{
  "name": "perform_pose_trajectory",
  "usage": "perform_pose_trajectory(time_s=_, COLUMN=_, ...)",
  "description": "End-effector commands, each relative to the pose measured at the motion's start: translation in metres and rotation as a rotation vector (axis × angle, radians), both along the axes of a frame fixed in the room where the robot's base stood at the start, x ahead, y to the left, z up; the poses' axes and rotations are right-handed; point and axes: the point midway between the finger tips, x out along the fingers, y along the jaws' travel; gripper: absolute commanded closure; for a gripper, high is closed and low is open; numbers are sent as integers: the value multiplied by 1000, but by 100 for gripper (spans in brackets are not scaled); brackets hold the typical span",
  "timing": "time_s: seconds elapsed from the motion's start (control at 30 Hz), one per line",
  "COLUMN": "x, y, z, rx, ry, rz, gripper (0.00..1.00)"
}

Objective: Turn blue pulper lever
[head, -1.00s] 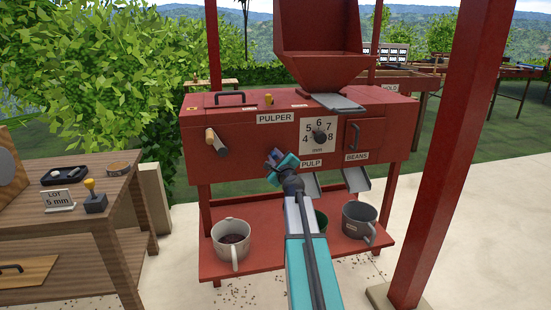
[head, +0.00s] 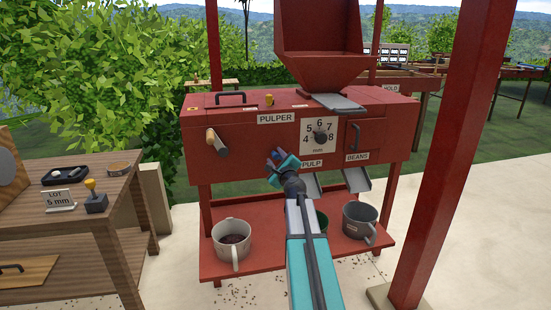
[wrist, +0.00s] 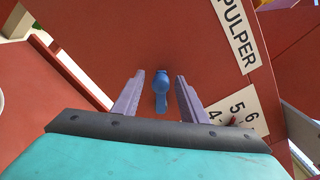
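The blue lever (wrist: 161,88) sticks out of the red front panel of the pulper and shows in the wrist view between my two fingers. My gripper (wrist: 156,92) is open, with one finger on each side of the lever and a visible gap to each. In the head view my gripper (head: 277,157) is in front of the panel, below the PULPER label. A small bit of blue (head: 274,154) shows at the fingertips there. Most of the lever is hidden behind the gripper in that view.
The pulper (head: 240,142) carries a numbered dial (head: 319,137) right of my gripper and a wooden-handled crank (head: 216,141) to the left. Below stand a white mug (head: 231,240) and a grey mug (head: 359,221) on a red shelf. A red post (head: 447,160) rises at right.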

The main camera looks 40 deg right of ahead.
Motion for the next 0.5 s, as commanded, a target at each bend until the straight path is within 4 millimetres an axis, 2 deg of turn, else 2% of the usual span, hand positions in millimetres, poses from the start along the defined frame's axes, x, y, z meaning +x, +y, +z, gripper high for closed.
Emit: perform_pose_trajectory(time_s=0.5, x=-45, y=17, z=1, rx=0, ry=0, rz=0, gripper=61)
